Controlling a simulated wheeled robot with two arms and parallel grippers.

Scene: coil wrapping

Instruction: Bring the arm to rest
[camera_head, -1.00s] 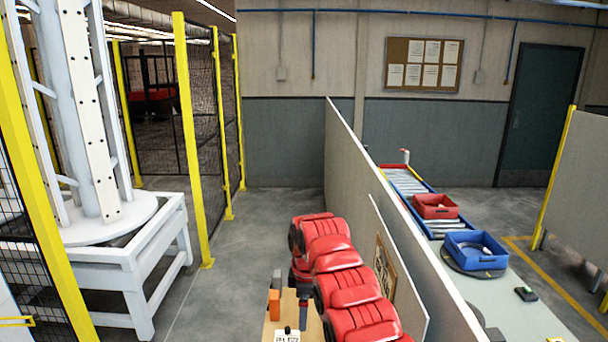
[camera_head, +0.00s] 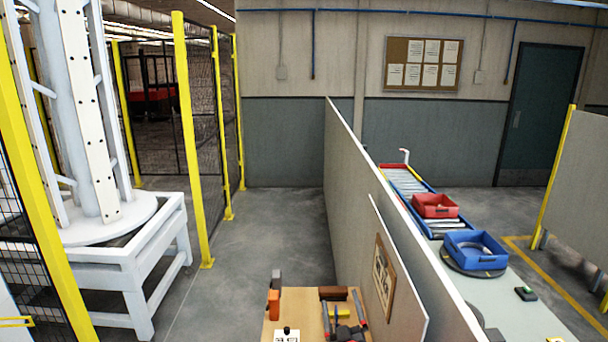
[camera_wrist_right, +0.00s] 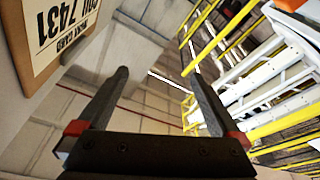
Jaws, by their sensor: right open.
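My right gripper (camera_head: 339,300) shows low in the head view, over the wooden bench (camera_head: 303,306) beside the grey partition. Its two dark fingers are spread apart. In the right wrist view the open gripper (camera_wrist_right: 157,60) has nothing between its fingers, and the red parts at the finger bases show. The fingers point toward the wall and ceiling there. My left arm and gripper are not in view.
A partition (camera_head: 350,200) carries a framed notice (camera_head: 384,276), also close in the right wrist view (camera_wrist_right: 60,35). An orange object (camera_head: 273,304), a white labelled item (camera_head: 287,335) and a brown block (camera_head: 333,293) are on the bench. Beyond the partition are a red bin (camera_head: 436,211) and blue bin (camera_head: 475,262).

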